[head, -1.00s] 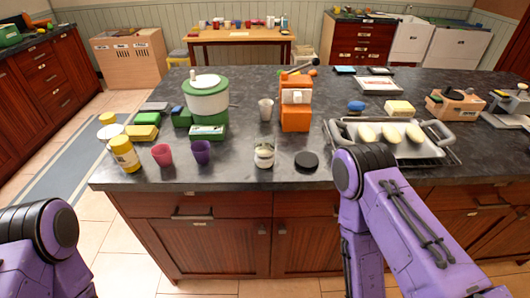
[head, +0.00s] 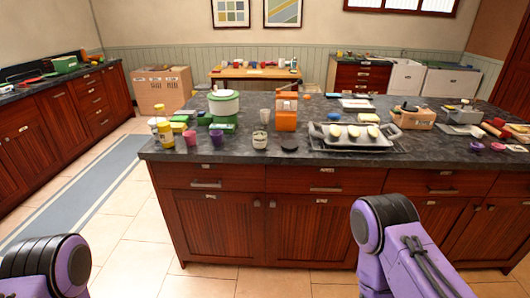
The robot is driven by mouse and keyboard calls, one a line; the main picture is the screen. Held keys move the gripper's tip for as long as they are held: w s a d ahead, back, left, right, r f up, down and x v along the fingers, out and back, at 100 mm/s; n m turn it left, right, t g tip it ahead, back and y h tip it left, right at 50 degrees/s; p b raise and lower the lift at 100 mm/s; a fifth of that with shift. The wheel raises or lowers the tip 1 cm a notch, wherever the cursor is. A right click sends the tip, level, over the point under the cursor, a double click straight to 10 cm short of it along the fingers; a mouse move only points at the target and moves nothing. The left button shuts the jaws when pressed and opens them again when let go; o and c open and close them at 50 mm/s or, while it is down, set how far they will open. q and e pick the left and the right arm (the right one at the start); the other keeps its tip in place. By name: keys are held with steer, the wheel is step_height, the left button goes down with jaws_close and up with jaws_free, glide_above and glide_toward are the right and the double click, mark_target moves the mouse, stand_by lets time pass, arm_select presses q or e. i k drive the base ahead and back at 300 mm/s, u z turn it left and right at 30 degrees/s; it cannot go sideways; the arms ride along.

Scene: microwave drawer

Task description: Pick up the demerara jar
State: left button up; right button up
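A small glass jar (head: 260,140) with a pale label stands upright near the front edge of the dark island counter (head: 225,152). It may be the demerara jar, but its label is too small to read. A round black lid or disc (head: 289,144) lies flat on the counter just right of it. A yellow jar (head: 166,136) stands further left, near the counter's left end; its label is also unreadable. Only upper parts of my two purple arms show, at the bottom left and bottom right. Both of my grippers are out of view, and no arm touches anything on the counter.
A pink cup (head: 190,138) and a purple cup (head: 216,138) stand left of the glass jar. Behind are a green-and-white container (head: 224,104) and an orange appliance (head: 286,112). A tray (head: 352,137) with pale oval items lies right. Floor before the island's cabinets is clear.

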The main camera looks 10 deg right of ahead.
mark_target(260, 136)
steer(key=u, duration=0.7)
steer(key=i, duration=0.7)
steer(key=u, duration=0.05)
